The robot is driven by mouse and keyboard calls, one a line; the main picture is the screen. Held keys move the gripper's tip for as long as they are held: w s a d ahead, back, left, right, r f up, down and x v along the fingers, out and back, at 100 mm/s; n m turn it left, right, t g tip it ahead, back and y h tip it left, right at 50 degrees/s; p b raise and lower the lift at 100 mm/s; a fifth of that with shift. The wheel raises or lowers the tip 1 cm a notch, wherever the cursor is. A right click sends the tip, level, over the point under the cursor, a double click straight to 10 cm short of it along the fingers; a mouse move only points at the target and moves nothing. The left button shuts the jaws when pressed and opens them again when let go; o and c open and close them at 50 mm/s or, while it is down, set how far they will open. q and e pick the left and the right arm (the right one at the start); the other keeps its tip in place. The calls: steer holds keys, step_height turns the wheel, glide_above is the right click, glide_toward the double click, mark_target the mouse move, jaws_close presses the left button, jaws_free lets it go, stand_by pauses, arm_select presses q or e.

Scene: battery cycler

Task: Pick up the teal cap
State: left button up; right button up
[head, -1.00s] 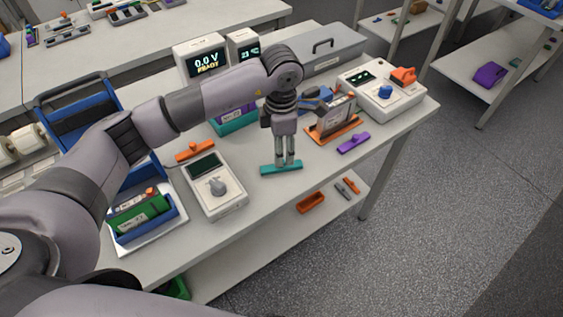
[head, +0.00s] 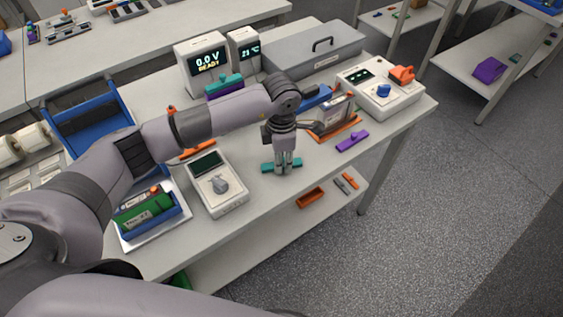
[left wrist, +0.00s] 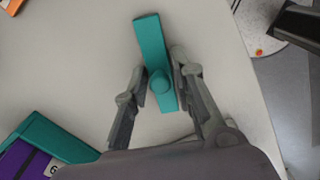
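The teal cap (head: 268,167) is a flat bar with a round knob, lying near the front edge of the workbench. My left gripper (head: 284,171) is down at it, pointing downward, and hides part of its middle. In the left wrist view the cap (left wrist: 151,40) runs lengthwise between the two fingers of the gripper (left wrist: 160,80). One finger stands close on each side of the bar, near the knob. The fingers are apart; contact is hard to make out. The cap still lies on the bench. My right gripper is out of view.
A grey-white meter with a dial (head: 228,200) stands left of the cap. A purple cap (head: 352,141) and an orange holder (head: 340,134) lie to the right. A blue tray with a green cell (head: 148,210) is at left. The bench front is clear around the cap.

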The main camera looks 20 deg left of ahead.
arm_select(q)
steer(key=c, duration=0.4)
